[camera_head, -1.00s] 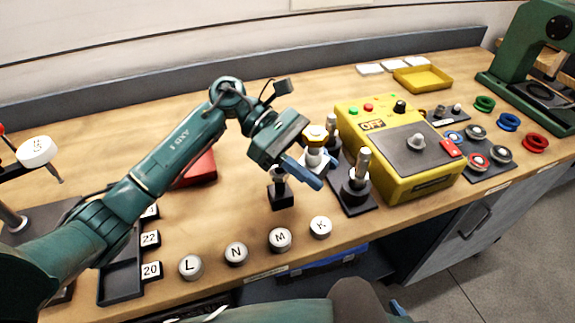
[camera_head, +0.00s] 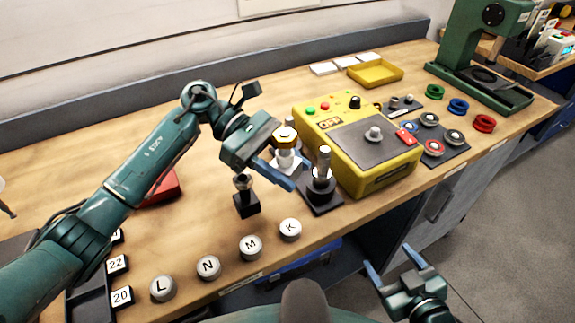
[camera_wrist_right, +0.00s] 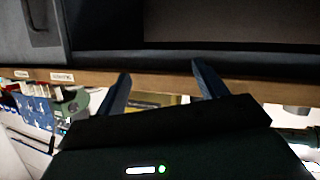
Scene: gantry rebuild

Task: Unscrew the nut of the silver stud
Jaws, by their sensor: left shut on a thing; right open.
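A silver-topped stud (camera_head: 323,164) stands upright with a dark collar on a black plate (camera_head: 326,205), in front of the yellow box. Another stud (camera_head: 290,122) is mostly hidden behind my left gripper. My left gripper (camera_head: 296,174) is shut on a white piece (camera_head: 288,161) with a brass-coloured nut (camera_head: 285,138) on top, just left of the front stud. I cannot tell whether the piece touches the stud's plate. My right gripper (camera_head: 398,272) is open and empty, low in front of the bench; its two fingers also show in the right wrist view (camera_wrist_right: 163,88).
A short post on a black block (camera_head: 247,204) stands left of the studs. Lettered round knobs (camera_head: 250,248) line the front edge. The yellow box (camera_head: 372,172) marked OFF stands to the right, with coloured rings (camera_head: 458,106) beyond it. Bare bench lies behind my left arm.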

